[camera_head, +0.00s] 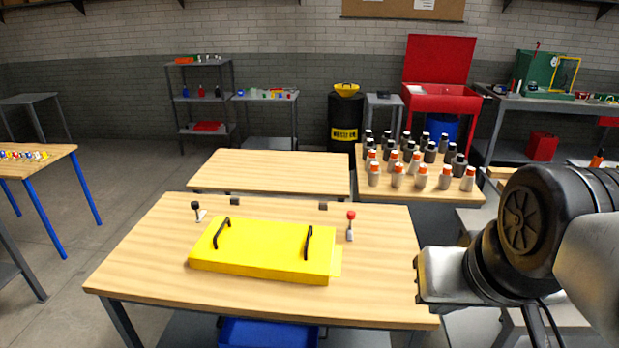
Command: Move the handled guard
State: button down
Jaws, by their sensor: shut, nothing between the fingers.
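The handled guard is a yellow, flat, box-like cover (262,248) on the near wooden table (160,285). It has two black handles, a left one (221,233) and a right one (308,243). A yellow patch (337,261) shows on the table along its right edge. My gripper (418,279) is at the right, beyond the table's right edge and apart from the guard. It is shut and empty. The arm's black and grey links fill the right side of the view.
A red-knobbed lever (350,225) and a black-knobbed lever (197,211) stand behind the guard. Two small dark blocks (235,201) (323,206) sit near the far edge. Several orange- and dark-capped bottles (421,177) crowd the right rear table. The middle rear table (270,172) is clear.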

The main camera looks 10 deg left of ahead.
aim_at(284, 253)
jog(key=i+j, duration=0.1)
jog(key=j, duration=0.45)
jog(key=i+j, duration=0.1)
jog(key=j, duration=0.5)
jog(key=i+j, duration=0.2)
jog(key=j, duration=0.15)
jog(key=i+j, duration=0.2)
jog(key=j, duration=0.15)
